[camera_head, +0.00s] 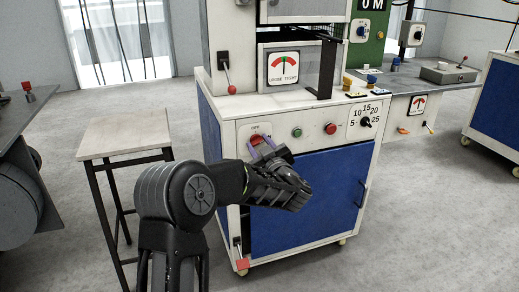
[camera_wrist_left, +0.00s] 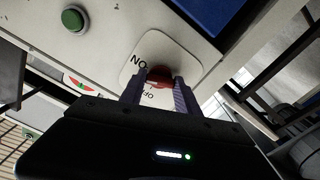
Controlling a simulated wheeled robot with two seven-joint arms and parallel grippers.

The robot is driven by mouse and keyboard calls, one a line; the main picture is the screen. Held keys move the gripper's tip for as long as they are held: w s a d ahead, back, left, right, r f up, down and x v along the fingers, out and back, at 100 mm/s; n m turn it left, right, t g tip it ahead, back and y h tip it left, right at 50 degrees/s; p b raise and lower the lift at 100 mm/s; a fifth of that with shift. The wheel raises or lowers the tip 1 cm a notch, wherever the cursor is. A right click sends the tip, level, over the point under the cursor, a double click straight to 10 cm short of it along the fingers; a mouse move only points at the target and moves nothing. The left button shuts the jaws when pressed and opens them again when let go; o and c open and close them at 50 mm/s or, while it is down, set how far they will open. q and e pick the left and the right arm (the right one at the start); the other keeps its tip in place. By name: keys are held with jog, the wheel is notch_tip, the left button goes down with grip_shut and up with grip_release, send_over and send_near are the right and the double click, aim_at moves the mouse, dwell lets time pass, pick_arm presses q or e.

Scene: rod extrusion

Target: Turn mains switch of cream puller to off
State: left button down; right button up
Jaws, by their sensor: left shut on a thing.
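The cream puller (camera_head: 231,132) is a cream machine with blue doors, in the middle of the head view. Its mains switch is a red knob (camera_wrist_left: 160,76) on a pale plate (camera_wrist_left: 184,62) marked ON and OFF in the left wrist view. The knob also shows in the head view (camera_head: 257,140), partly hidden by my gripper. My left gripper (camera_head: 262,144) is at the knob, with its purple fingers shut on it from both sides. In the wrist view the fingertips (camera_wrist_left: 159,82) sit at the knob's sides. The knob's exact setting is hard to tell. My right gripper is not in view.
A green button (camera_head: 297,132), a red button (camera_head: 330,128) and a numbered dial (camera_head: 366,122) lie right of the switch. A small table (camera_head: 124,138) stands at the left.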

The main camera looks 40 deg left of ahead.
pick_arm(q)
jog(key=n+b, duration=0.1)
jog(key=n, duration=0.1)
jog(key=n+b, duration=0.1)
jog(key=shift+f+n, duration=0.2)
jog(key=shift+n, duration=0.2)
jog(key=n+b, duration=0.3)
jog(key=shift+n, duration=0.3)
jog(key=n+b, duration=0.3)
jog(key=n, duration=0.1)
jog(key=shift+b, duration=0.4)
jog(key=shift+r+n+b, duration=0.1)
jog(key=shift+n+b, duration=0.5)
jog(key=shift+n, duration=0.4)
jog(key=c, duration=0.9)
grip_release()
jog(key=shift+r, duration=0.1)
jog(key=shift+s+d, duration=0.1)
